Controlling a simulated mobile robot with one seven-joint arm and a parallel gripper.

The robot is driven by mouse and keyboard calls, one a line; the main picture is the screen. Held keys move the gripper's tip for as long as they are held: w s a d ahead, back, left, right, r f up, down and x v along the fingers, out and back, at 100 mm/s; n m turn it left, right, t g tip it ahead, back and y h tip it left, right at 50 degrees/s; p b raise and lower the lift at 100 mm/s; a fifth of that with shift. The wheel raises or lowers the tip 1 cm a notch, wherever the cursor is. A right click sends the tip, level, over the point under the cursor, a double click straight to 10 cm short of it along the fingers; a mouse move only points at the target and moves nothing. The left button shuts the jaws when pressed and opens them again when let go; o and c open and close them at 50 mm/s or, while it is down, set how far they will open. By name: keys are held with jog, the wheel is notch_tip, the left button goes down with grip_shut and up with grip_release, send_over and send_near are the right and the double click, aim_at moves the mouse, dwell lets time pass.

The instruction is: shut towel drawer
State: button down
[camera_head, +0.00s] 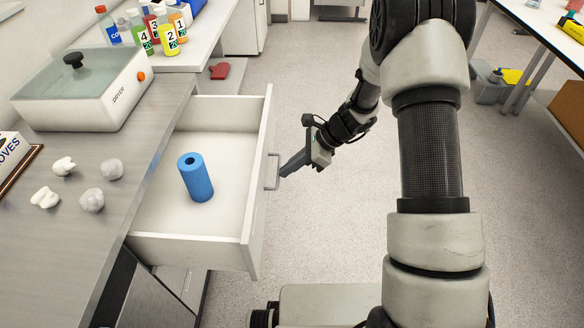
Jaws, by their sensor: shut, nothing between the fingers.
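The towel drawer (225,222) stands open below the grey counter, pulled out to the right. A blue roll (196,178) stands inside it, slightly tilted in the picture. The drawer front (259,190) carries a metal bar handle (273,171) on its outer face. My gripper (286,172) is at the right of the handle, its dark fingers pointing left toward it. The fingers are shut with nothing seen between them. I cannot tell whether the fingertips touch the handle.
On the counter (120,150) are a dryer (83,88) and several crumpled white pieces (92,200). Numbered bottles (168,40) stand at the back. A red cloth-like item (220,71) lies behind the drawer. The floor (330,220) right of the drawer is clear.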

aim_at(192, 161)
jog(key=a+p, duration=0.1)
jog(key=a, duration=1.7)
jog(key=w+a+p, duration=0.1)
jog(key=a, duration=0.9)
jog(key=shift+p, duration=0.35)
jog(key=shift+a, duration=0.1)
jog(key=shift+s+a+r, duration=0.1)
